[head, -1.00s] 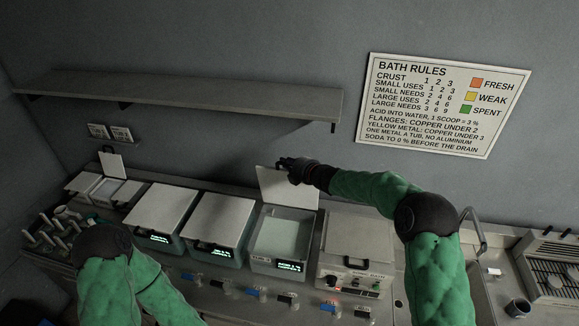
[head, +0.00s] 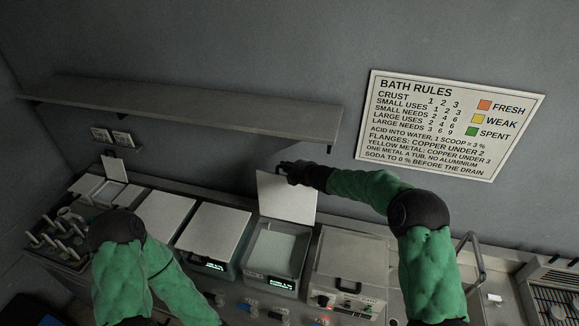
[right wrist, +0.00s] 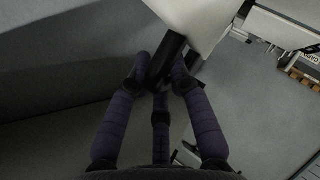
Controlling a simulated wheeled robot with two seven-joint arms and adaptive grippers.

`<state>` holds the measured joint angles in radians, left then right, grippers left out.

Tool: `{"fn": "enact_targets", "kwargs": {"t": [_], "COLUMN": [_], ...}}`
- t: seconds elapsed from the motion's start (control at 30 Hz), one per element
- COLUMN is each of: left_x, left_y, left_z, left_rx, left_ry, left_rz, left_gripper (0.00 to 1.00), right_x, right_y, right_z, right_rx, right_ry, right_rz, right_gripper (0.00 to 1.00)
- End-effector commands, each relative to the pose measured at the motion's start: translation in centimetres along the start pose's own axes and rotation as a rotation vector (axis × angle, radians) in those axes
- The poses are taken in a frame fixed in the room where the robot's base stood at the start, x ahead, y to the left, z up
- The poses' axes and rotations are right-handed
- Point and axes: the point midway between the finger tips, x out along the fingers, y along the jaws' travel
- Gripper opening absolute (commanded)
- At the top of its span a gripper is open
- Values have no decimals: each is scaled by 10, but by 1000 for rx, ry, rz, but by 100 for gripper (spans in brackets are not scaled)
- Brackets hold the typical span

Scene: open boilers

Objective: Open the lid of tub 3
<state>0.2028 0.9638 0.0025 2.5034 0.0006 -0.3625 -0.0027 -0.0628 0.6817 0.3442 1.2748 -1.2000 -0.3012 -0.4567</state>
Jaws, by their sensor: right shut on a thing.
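Tub 3 (head: 249,262) is the third large tub from the left in the bench row. Its lid (head: 287,197) stands raised and nearly upright at the tub's back, so the pale bath inside shows. My right gripper (head: 290,168) is at the lid's top edge, shut on its dark handle. In the right wrist view, the gripper fingers (right wrist: 160,82) close around the black handle bar (right wrist: 170,50), and the white lid (right wrist: 200,18) is above. My left arm comes in at the lower left; its gripper is out of view.
Two tubs with closed lids (head: 214,228) stand left of tub 3. A grey lidded unit (head: 352,255) with a front handle stands right of it. A shelf (head: 180,112) and a rules sign (head: 450,120) are on the back wall.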

Motion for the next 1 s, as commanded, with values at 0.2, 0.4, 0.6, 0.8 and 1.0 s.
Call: {"fn": "enact_targets", "kwargs": {"t": [0.2, 0.4, 0.6, 0.8, 1.0], "left_x": [0, 0, 0, 0, 0], "left_y": [0, 0, 0, 0, 0], "left_z": [0, 0, 0, 0, 0], "left_rx": [0, 0, 0, 0, 0], "left_ry": [0, 0, 0, 1, 0], "left_rz": [0, 0, 0, 0, 0], "left_gripper": [40, 40, 40, 40, 40], "right_x": [2, 1, 1, -7, -31], "right_y": [-9, -7, -5, -3, -2], "right_z": [3, 2, 1, 1, 1], "right_rx": [1, 2, 2, 2, 2], "right_ry": [-6, -4, -3, -3, -3], "right_rz": [-14, -12, -8, -5, -4], "right_gripper": [46, 46, 46, 46, 46]}}
